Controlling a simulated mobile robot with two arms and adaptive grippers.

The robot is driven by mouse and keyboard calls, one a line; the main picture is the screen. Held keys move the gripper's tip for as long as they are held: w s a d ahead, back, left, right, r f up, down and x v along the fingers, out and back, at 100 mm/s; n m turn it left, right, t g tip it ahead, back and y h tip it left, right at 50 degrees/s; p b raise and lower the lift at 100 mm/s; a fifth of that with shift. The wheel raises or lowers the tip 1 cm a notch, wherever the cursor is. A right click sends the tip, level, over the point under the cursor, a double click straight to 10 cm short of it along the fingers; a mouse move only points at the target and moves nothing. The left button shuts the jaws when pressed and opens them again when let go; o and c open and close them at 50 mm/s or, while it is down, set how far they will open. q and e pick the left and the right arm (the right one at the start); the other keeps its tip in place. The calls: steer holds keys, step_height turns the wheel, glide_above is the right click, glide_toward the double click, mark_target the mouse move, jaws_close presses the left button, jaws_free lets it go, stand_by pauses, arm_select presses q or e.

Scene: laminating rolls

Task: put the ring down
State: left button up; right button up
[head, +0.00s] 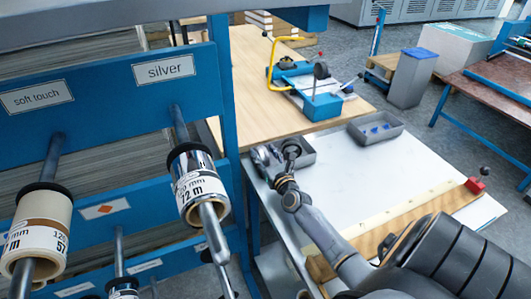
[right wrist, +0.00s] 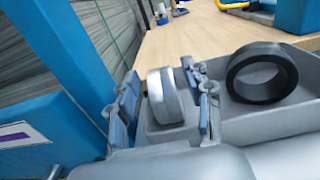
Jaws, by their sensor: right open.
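My right gripper (head: 264,157) is at the left end of a grey tray (head: 303,158) on the white-topped bench. In the right wrist view its fingers (right wrist: 163,103) are open, one on each side of a silver-white ring (right wrist: 164,96). Whether either finger touches that ring cannot be told. The silver ring appears to stand on edge at the tray's left end; what bears it is partly hidden. A black ring (right wrist: 262,74) rests in the tray to the right of the fingers; it also shows in the head view (head: 291,147). My left gripper is not in view.
A blue rack holds labelled rods with a silver roll (head: 197,186) and a soft touch roll (head: 38,232). A blue device (head: 311,92) stands on the wooden table. A second grey tray (head: 375,130) and a wooden strip (head: 405,222) lie on the bench, with clear white surface between.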

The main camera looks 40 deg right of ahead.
steer(key=shift+r, duration=0.2)
steer(key=shift+s+a+f, duration=0.1)
steer(key=shift+s, duration=0.2)
steer(key=v, duration=1.1)
steer(key=shift+s, duration=0.25)
